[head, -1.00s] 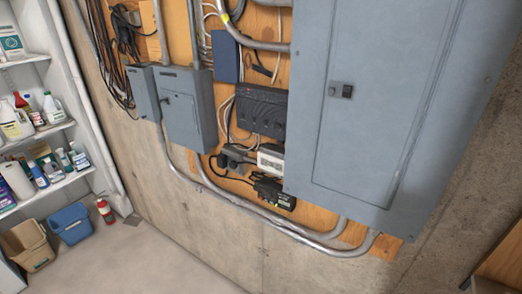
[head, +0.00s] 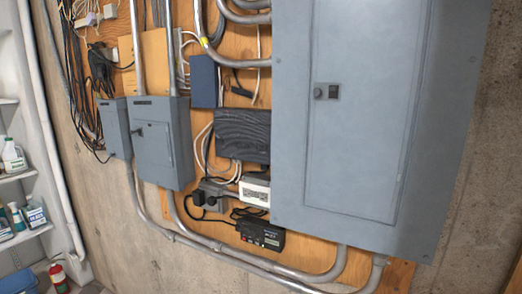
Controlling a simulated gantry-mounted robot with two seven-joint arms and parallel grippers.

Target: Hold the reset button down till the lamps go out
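A small black box (head: 260,234) is mounted low on the plywood board, just left of the large panel's lower part. It has small coloured lights on its face, a greenish one and a reddish one. A reset button cannot be made out at this size. Neither of my grippers shows in the head view, and nothing touches the box.
A large grey electrical panel (head: 365,110) with a closed door fills the right. Smaller grey boxes (head: 160,140), a white unit (head: 255,190) and a dark ribbed unit (head: 242,136) share the board. Metal conduit (head: 215,245) runs below the black box. Shelves (head: 25,172) stand left.

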